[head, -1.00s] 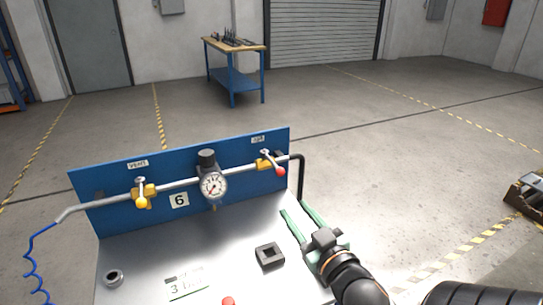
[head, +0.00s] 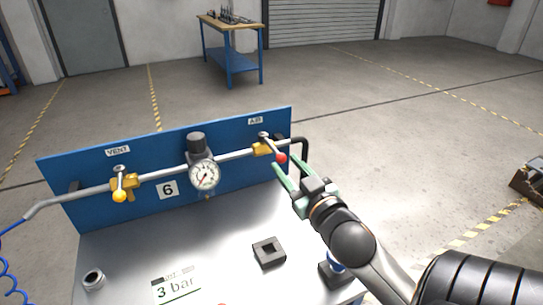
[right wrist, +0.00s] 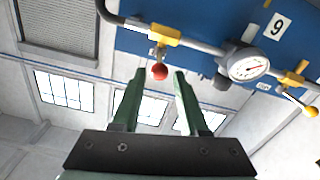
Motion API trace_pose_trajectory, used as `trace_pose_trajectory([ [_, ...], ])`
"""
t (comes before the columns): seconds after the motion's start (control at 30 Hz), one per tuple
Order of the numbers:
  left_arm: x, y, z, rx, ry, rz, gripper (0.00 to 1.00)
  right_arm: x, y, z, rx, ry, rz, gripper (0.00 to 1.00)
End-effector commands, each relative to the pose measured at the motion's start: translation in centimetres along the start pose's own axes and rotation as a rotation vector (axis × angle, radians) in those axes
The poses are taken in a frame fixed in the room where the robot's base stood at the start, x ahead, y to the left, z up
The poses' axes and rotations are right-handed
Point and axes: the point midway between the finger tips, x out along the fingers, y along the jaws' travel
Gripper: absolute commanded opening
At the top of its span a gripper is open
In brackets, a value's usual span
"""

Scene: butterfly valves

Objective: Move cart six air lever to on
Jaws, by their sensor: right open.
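The air lever with its red ball knob (head: 281,158) is on the brass valve (head: 263,149) under the AIR label, at the right of the blue panel. It slants down and to the right across the pipe. My right gripper (head: 288,160) is open, its green fingers pointing up-left at the knob. In the right wrist view, which is upside down, the red knob (right wrist: 159,72) shows between the tips of the open gripper (right wrist: 159,78). I cannot tell whether they touch it. My left gripper is not in view.
The panel (head: 100,170) bears a number 6 plate (head: 168,189), a gauge (head: 204,175) and the vent lever with a yellow knob (head: 119,196). A black pipe (head: 305,150) bends down beside the panel's right edge. A dark square block (head: 268,253) sits on the metal top.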

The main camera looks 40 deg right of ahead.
Motion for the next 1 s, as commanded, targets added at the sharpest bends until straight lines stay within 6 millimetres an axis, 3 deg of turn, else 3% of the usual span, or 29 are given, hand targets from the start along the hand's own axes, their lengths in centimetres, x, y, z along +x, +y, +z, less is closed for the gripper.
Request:
trace_pose_trajectory([
  [0.03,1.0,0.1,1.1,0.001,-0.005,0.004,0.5,0.5,-0.1,0.5,-0.003,0.007,-0.001,0.43],
  [0.17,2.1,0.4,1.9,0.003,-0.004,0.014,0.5,1.3,-0.1,0.4,-0.006,0.006,0.0,0.43],
  [0.33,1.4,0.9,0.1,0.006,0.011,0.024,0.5,4.5,0.1,-0.3,-0.004,0.001,0.002,0.43],
  [0.6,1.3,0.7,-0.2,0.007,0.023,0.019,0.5,8.0,0.0,-0.1,-0.003,0.0,0.001,0.43],
  [1.0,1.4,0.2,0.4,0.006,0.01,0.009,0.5,8.7,0.0,-0.1,-0.003,-0.001,0.001,0.43],
])
